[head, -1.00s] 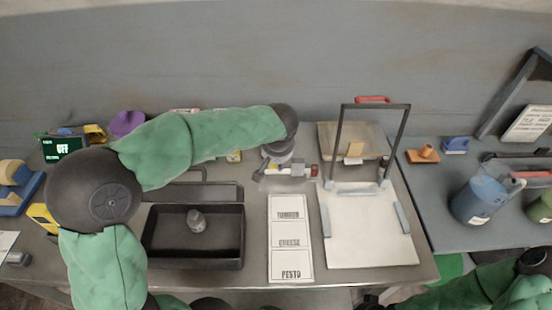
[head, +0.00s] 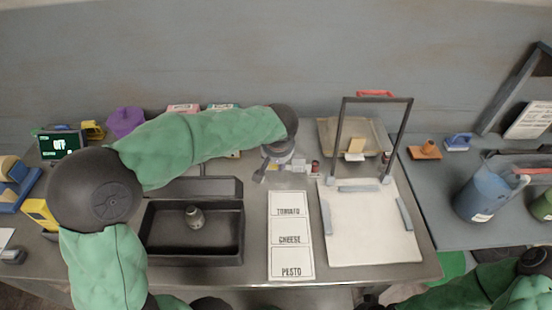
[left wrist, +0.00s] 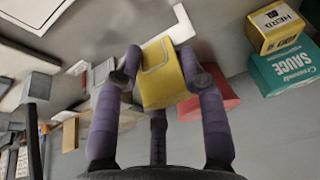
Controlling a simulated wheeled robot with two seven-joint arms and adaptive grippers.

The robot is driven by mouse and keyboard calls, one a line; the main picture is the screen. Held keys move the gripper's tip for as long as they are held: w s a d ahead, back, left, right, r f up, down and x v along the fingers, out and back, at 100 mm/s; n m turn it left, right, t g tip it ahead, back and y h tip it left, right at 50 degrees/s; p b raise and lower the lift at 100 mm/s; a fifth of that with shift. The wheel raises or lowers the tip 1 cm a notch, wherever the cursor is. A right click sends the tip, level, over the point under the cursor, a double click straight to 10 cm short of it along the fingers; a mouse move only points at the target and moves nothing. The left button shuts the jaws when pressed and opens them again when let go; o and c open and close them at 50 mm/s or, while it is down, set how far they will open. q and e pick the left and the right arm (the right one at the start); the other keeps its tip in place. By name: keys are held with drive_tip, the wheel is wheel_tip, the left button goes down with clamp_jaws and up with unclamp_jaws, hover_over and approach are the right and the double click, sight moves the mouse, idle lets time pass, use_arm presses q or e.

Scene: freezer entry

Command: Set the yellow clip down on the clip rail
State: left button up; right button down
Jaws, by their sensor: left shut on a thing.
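The yellow clip (left wrist: 160,72) is held between the fingertips of my left gripper (left wrist: 161,80) in the left wrist view. In the head view my left gripper (head: 275,163) hangs over the back of the table, above the label card. The clip is too small and blurred there to make out clearly. A pale grey piece (head: 300,165) lies just right of the gripper; I cannot tell whether it is the clip rail. In the wrist view a white angled strip (left wrist: 182,24) lies beyond the clip. My right gripper's fingers do not show.
A black tray (head: 150,232) stands front left and the label card (head: 291,228) beside it. A white board with a dark upright frame (head: 343,140) is at right. A red block (left wrist: 210,95), a yellow box (left wrist: 275,25) and a teal sauce box (left wrist: 285,70) stand near the gripper.

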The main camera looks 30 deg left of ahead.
use_arm(q)
drive_tip(key=shift+f, duration=0.2)
drive_tip(key=o, duration=1)
drive_tip(key=shift+f, duration=0.1)
drive_tip(key=v, duration=1.2)
